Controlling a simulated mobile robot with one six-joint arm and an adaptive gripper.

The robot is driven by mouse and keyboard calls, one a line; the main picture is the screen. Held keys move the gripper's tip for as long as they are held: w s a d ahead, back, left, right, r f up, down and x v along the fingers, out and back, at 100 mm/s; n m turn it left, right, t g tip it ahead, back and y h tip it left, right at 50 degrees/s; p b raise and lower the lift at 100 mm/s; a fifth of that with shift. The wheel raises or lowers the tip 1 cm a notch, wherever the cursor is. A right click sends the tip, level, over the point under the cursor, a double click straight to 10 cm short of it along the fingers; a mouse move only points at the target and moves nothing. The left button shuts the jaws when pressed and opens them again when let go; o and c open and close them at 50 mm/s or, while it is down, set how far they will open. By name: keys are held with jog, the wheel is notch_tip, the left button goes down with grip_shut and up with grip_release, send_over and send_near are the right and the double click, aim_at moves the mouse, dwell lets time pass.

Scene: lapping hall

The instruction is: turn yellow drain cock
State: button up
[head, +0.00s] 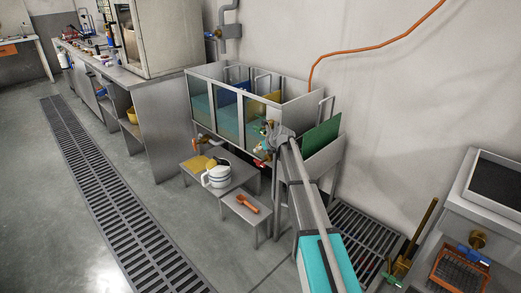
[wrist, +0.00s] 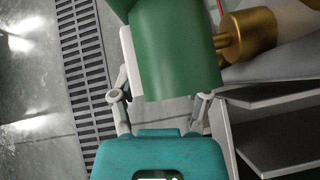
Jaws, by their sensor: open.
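A stainless tank (head: 213,130) with clear-fronted compartments stands against the wall, and small brass cocks show low on its front. I cannot make out a yellow cock handle for sure in either view. My gripper (head: 264,147) is at the right end of the tank front, by small red and green parts. In the wrist view my open gripper (wrist: 160,75) has a large green handle (wrist: 175,50) in front of it, beside a brass fitting (wrist: 250,35). The green handle covers most of the fingertips, so I cannot tell whether they touch it.
A lower step (head: 246,213) carries an orange-handled tool (head: 247,203). A floor grate (head: 85,170) runs left; open floor lies in front.

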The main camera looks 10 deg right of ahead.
jog(key=shift+s, duration=0.35)
jog(key=shift+s+f+y+b, duration=0.3)
jog(key=shift+y+b, duration=0.1)
jog(key=shift+b, duration=0.3)
jog(key=s+d+t+y+b, duration=0.2)
jog(key=s+d+t+b, duration=0.3)
jog(key=b, duration=0.7)
jog(key=s+t, duration=0.2)
jog(key=s, duration=0.1)
jog(key=shift+s+d+f+m+t, duration=0.2)
jog(key=shift+d+f+m+t, duration=0.1)
jog(key=shift+t, duration=0.1)
jog(key=shift+w, duration=0.1)
jog(key=x, duration=1.3)
jog(key=shift+w+a, duration=0.25)
jog(key=shift+a, duration=0.1)
grip_shut()
